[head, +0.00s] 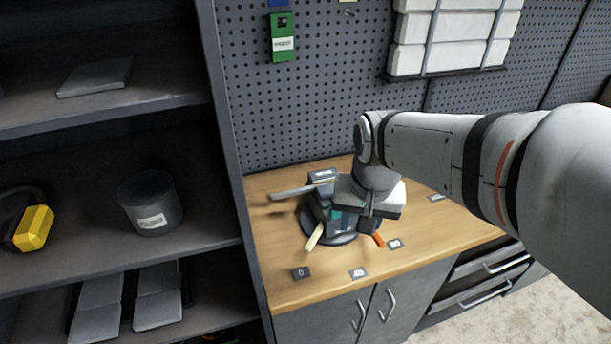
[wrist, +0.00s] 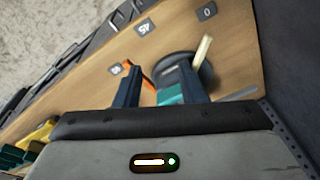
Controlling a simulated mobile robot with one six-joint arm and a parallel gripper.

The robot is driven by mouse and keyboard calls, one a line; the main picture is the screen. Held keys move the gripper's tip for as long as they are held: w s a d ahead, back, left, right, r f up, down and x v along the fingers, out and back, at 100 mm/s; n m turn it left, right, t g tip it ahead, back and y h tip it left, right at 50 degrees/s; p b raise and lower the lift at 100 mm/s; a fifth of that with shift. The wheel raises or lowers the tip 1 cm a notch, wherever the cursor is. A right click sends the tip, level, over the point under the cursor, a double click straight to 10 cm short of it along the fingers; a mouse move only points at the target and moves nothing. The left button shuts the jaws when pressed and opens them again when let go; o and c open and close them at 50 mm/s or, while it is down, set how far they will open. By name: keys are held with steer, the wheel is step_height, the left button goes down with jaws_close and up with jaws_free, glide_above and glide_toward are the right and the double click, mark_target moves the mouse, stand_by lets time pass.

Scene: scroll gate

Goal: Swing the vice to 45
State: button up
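The vice (head: 318,207) stands on a round dark base (head: 336,238) on the wooden bench. A pale handle (head: 314,237) sticks out toward the front left; it also shows in the wrist view (wrist: 202,50). An orange pointer (head: 378,240) points near the 90 label (head: 394,244). The 45 label (head: 358,273) and 0 label (head: 301,272) lie along the front edge. My gripper (wrist: 160,86) is over the vice, fingers apart, with a teal part (wrist: 169,95) beside the right finger. Whether the fingers touch it I cannot tell. My gripper hides much of the vice.
A shelf unit (head: 228,180) with a dark canister (head: 151,205) stands left of the bench. A pegboard (head: 300,110) rises behind. The bench's front right (head: 440,238) is clear. Drawers and cabinet doors (head: 340,322) are below.

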mark_target(311, 242)
steer(key=w+a+f+m, duration=0.1)
steer(key=w+a, duration=0.1)
steer(key=w+a+f+m+g, duration=0.1)
steer(key=w+a+f, duration=0.1)
steer(key=a, duration=0.1)
steer(key=w+a+f+m, duration=0.1)
steer(key=w+a+f, duration=0.1)
steer(key=w+a, duration=0.1)
steer(key=shift+g, duration=0.4)
steer(key=shift+a+f, duration=0.1)
steer(key=shift+f, duration=0.3)
step_height(311, 242, down, 7)
steer(key=shift+f, duration=0.15)
steer(key=shift+c, duration=0.6)
jaws_close()
steer(key=shift+a, duration=0.3)
steer(key=shift+d, duration=0.3)
